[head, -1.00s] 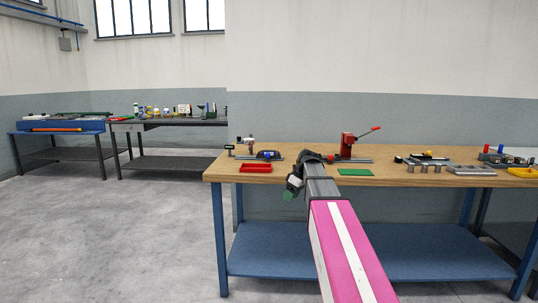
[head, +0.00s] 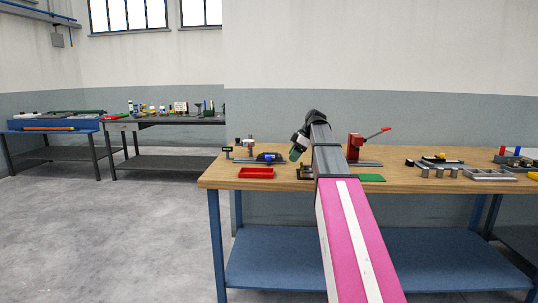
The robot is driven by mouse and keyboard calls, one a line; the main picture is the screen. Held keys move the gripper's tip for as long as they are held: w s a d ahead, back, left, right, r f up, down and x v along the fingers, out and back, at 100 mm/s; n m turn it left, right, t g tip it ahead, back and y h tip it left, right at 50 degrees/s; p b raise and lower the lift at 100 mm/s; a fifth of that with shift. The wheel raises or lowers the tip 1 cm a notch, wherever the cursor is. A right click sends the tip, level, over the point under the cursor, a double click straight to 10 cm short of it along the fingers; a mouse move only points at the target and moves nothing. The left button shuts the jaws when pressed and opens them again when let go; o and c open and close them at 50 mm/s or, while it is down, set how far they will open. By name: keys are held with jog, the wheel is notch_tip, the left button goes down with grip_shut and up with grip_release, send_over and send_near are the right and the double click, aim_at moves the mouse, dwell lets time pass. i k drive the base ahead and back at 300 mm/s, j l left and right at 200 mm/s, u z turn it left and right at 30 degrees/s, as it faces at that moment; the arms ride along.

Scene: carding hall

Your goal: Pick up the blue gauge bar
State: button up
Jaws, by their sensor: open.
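I cannot clearly make out a blue gauge bar. A small blue piece (head: 268,157) sits on a dark fixture at the left of the wooden workbench (head: 225,178), too small to identify. My gripper (head: 295,153) is at the end of my raised arm, above the left half of this bench and just right of the blue piece in the picture. It is open, small and angled downward, with a green part near its tip. I see nothing held in it. My arm hides part of the bench's middle.
A red tray (head: 256,173) lies at the bench's front left. A red lever press (head: 357,147) and a green mat (head: 371,178) are right of my arm. Grey cylinders (head: 439,172) and a grey tray (head: 489,174) stand farther right. Two other benches are at the back left.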

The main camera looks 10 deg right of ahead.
aim_at(274, 155)
jog(key=i, duration=1.1)
